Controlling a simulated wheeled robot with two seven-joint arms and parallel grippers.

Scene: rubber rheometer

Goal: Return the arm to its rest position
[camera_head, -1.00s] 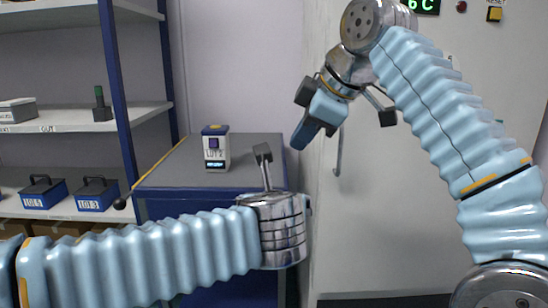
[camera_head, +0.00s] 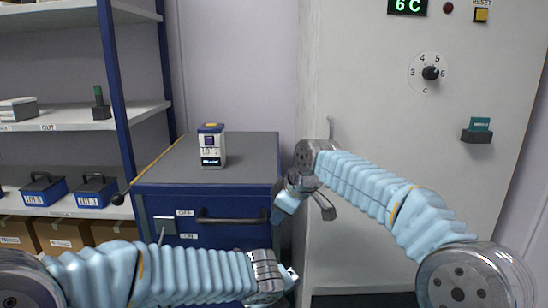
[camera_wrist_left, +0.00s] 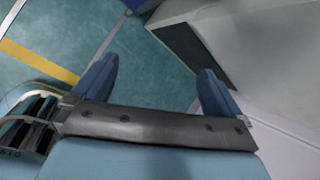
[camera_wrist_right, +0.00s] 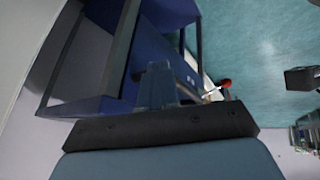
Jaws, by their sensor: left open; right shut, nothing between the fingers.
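My right arm comes in from the right in the head view, and its gripper (camera_head: 282,207) hangs low beside the blue cabinet's right edge. In the right wrist view its fingers (camera_wrist_right: 160,80) are together with nothing between them. My left arm lies across the bottom of the head view, with its gripper (camera_head: 288,280) in front of the cabinet's lower right, partly hidden. In the left wrist view the fingers (camera_wrist_left: 158,80) are spread wide and empty above the floor.
A large pale machine (camera_head: 370,170) with a dial (camera_head: 430,73) stands at the right. Shelves (camera_head: 60,120) with LOT boxes stand left. The teal floor (camera_wrist_left: 150,60) looks clear below my left gripper.

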